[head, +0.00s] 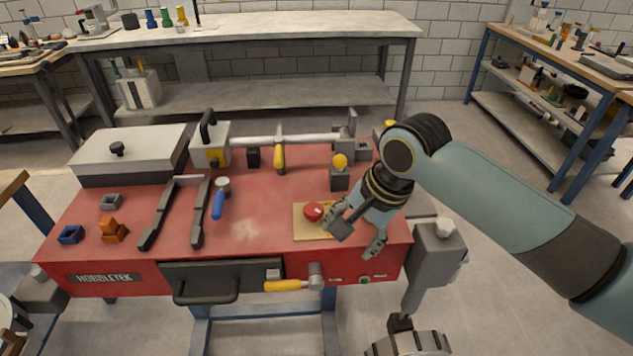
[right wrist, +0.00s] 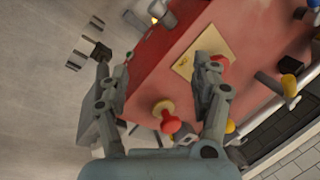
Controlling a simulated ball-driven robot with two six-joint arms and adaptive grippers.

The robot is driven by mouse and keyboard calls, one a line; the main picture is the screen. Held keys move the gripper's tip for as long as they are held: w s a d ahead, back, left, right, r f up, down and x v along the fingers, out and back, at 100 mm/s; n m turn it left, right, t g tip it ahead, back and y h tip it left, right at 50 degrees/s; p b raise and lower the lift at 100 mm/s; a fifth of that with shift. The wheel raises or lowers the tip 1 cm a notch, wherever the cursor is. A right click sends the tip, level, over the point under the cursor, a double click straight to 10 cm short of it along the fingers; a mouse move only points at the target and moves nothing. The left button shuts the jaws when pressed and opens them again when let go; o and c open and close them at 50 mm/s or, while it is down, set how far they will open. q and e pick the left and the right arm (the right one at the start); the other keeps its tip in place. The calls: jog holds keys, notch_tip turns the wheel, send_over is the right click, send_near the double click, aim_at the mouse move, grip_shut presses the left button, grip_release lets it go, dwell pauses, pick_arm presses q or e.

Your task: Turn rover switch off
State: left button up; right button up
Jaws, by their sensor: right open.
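A red round button (head: 313,211) sits on a tan plate (head: 300,234) at the front right of the red bench top. The plate also shows in the right wrist view (right wrist: 185,66), where one finger partly covers the red button. A second red knob (right wrist: 167,119) on a pale round base shows lower in the wrist view, between my fingers. No label marks the rover switch, so I cannot tell which control it is. My right gripper (head: 357,234) is open and empty, over the bench's right front edge, just right of the tan plate. My left gripper is out of view.
A yellow-handled lever (head: 283,286), a drawer handle (head: 206,291) and a small green button (head: 364,280) are on the bench front. A grey vise-like block (head: 436,255) stands at the right.

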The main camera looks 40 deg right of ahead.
aim_at(315, 209)
jog(key=w+d+r+m+y, duration=0.1)
jog(key=w+d+r+m, duration=0.35)
jog(key=w+m, duration=0.65)
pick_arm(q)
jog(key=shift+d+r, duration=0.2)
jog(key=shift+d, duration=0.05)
pick_arm(e)
jog(key=a+f+m, duration=0.1)
jog(key=f, duration=0.2)
jog(key=w+f, duration=0.1)
jog(key=f, duration=0.2)
jog(key=a+f+m, duration=0.1)
jog(key=f, duration=0.2)
jog(key=shift+w+a+f+m, duration=0.3)
jog(key=shift+w+a, duration=0.05)
jog(key=shift+w, duration=0.05)
jog(key=shift+c, duration=0.5)
jog(key=c, duration=1.1)
